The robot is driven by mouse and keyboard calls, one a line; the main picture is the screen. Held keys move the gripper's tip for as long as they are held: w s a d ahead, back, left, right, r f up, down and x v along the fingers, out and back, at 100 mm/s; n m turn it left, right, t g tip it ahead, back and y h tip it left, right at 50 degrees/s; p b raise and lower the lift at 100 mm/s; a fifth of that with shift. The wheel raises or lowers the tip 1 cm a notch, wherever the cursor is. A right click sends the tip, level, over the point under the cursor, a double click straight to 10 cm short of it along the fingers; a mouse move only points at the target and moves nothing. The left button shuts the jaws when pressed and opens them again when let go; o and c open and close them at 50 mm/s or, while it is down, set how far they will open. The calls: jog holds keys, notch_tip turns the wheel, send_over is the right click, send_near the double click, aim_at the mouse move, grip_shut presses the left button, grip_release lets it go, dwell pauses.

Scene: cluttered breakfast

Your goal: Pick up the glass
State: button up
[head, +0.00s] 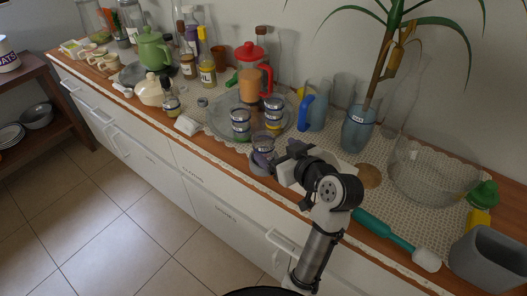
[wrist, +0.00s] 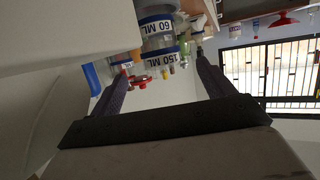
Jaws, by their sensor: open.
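A small clear glass (head: 263,153) with a dark label band stands near the front edge of the counter, just left of my gripper (head: 281,160). In the wrist view, my gripper (wrist: 160,77) is open, with its two dark fingers spread apart. Labelled glasses show beyond and between the fingers: one reads 150 ML (wrist: 161,60) and one reads 60 ML (wrist: 155,29). I cannot tell which of these is the nearest glass in the head view. Nothing is visibly held. The fingertips are partly hidden in the head view.
A round glass tray (head: 217,126) behind holds labelled jars (head: 240,123) and a red-lidded press (head: 249,76). A blue-handled jug (head: 317,112), plant vase (head: 357,130) and large glass bowl (head: 420,180) stand at right. A teal-handled tool (head: 385,232) lies along the front.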

aim_at(270, 146)
jog(key=p+x, duration=0.2)
jog(key=x, duration=0.4)
jog(key=shift+w+a, duration=0.3)
jog(key=shift+w+a+f, duration=0.1)
jog(key=shift+w+f, duration=0.05)
jog(key=shift+w, duration=0.1)
jog(key=shift+c, duration=0.4)
jog(key=c, duration=1.1)
notch_tip(270, 146, up, 20)
jog(key=shift+r+b, duration=0.1)
jog(key=shift+b, duration=0.45)
